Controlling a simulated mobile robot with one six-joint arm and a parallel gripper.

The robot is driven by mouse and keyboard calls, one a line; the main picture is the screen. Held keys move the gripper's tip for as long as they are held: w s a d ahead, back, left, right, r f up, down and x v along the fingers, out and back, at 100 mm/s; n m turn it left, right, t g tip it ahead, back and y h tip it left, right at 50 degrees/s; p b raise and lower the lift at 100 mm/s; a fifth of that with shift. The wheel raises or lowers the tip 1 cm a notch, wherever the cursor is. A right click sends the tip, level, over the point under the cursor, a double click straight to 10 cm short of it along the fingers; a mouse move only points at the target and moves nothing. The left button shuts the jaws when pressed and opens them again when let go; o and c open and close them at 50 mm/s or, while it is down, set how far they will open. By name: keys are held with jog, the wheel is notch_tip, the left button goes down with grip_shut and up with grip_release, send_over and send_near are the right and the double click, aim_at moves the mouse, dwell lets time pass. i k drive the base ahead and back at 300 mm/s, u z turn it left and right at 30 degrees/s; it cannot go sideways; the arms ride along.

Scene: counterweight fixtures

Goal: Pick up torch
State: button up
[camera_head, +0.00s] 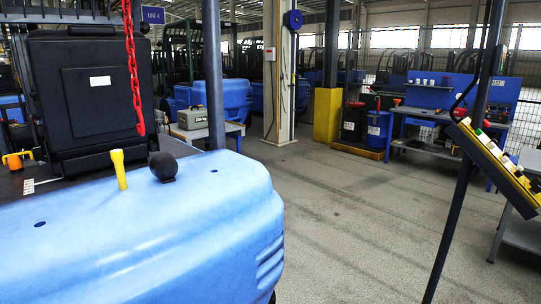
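A slim yellow object with a wider top, which looks like the torch (120,170), stands almost upright on the blue counterweight cover (180,225). It leans slightly. A black ball-shaped knob (164,166) sits just to its right on the same cover, apart from it. A small yellow-orange item (15,160) lies at the far left edge; I cannot tell what it is. My gripper is not in view.
A black seat (90,90) stands behind the cover, with a red chain (133,70) hanging before it. A dark post (213,75) rises behind the cover. A yellow button panel (495,160) on a slanted pole stands at right. The grey floor (340,220) between is clear.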

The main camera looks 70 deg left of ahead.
aim_at(117, 154)
jog(key=u, duration=1.25)
jog(key=k, duration=0.1)
jog(key=u, duration=2.05)
jog(key=i, duration=1)
